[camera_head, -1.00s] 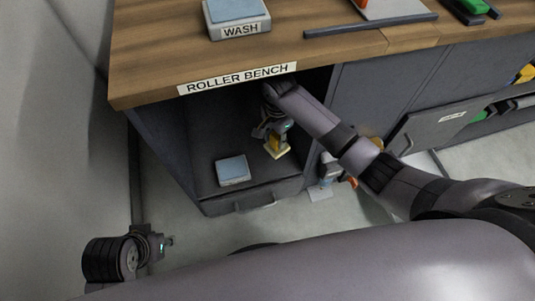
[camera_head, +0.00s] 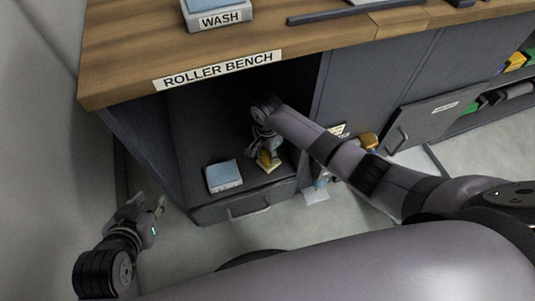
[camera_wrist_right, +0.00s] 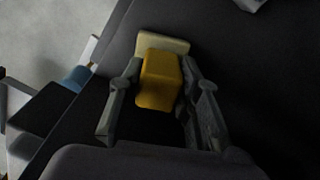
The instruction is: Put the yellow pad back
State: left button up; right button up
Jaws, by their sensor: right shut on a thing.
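The yellow pad (camera_head: 266,161) is in the open bay under the bench, low over or on the bay floor; I cannot tell whether it touches. In the right wrist view the yellow pad (camera_wrist_right: 160,82) shows a yellow block on a paler flat base. My right gripper (camera_head: 263,151) reaches into the bay from the right and is shut on the block; its fingers (camera_wrist_right: 158,92) lie on either side of it. My left gripper (camera_head: 148,208) is outside the bay at the lower left, empty, with its fingers apart.
A blue-topped pad (camera_head: 224,176) lies left of the yellow pad on the bay floor (camera_head: 205,145). A drawer (camera_head: 245,203) is below. An open grey door (camera_head: 425,125) stands to the right.

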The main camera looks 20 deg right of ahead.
dwell(0.3)
jog(key=shift+f, duration=0.15)
jog(key=o, duration=1)
